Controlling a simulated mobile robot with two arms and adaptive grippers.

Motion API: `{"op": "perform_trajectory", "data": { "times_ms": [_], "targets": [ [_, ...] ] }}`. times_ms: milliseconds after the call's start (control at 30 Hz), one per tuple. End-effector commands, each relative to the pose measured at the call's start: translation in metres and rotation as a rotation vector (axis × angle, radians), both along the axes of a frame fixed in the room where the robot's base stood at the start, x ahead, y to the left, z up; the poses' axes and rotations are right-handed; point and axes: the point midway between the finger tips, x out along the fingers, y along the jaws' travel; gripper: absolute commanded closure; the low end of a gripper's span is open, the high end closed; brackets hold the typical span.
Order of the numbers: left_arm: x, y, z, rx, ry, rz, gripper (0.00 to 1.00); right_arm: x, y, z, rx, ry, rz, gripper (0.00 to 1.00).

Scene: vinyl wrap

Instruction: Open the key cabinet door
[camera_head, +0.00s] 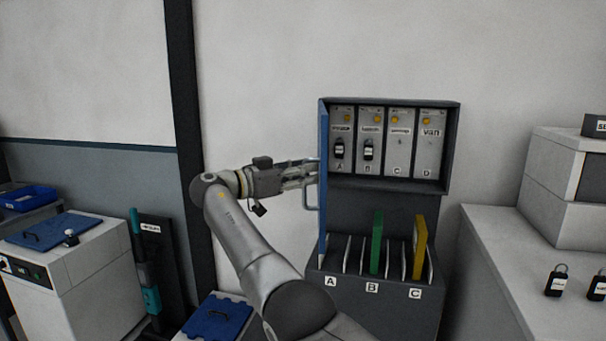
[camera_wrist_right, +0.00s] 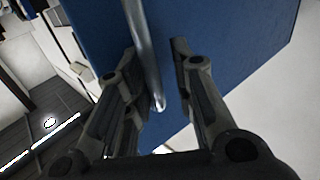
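The key cabinet (camera_head: 452,145) is a dark grey box on the wall, its front uncovered. Its blue door (camera_head: 323,215) stands swung out at the left side, seen almost edge-on. The metal bar handle (camera_head: 306,196) is on the door's left-facing side. My right gripper (camera_head: 312,172) is at the handle. In the right wrist view, the fingers of the gripper (camera_wrist_right: 158,55) are apart on either side of the handle (camera_wrist_right: 143,45), with a gap to the right finger, in front of the blue door (camera_wrist_right: 225,45). My left gripper is out of view.
Below stands a slotted rack (camera_head: 385,300) with a green plate (camera_head: 376,245) and a yellow plate (camera_head: 419,248). A white counter (camera_head: 500,250) is at right.

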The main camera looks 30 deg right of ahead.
Motion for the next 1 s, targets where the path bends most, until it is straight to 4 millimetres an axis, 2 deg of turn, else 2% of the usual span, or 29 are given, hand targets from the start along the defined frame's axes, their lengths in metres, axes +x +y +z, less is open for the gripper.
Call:
{"op": "perform_trajectory", "data": {
  "times_ms": [367,667,833,1000],
  "targets": [
    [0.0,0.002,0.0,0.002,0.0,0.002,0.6,-0.001,0.005,0.002,-0.002,-0.004,0.0,0.68],
    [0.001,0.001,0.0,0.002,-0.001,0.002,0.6,-0.001,0.055,0.001,0.0,-0.001,0.001,0.68],
    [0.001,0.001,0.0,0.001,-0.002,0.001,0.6,-0.001,0.068,0.0,0.003,0.0,-0.001,0.68],
    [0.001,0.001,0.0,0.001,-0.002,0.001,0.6,-0.001,0.073,-0.002,0.003,0.001,-0.002,0.68]
  ]
}}
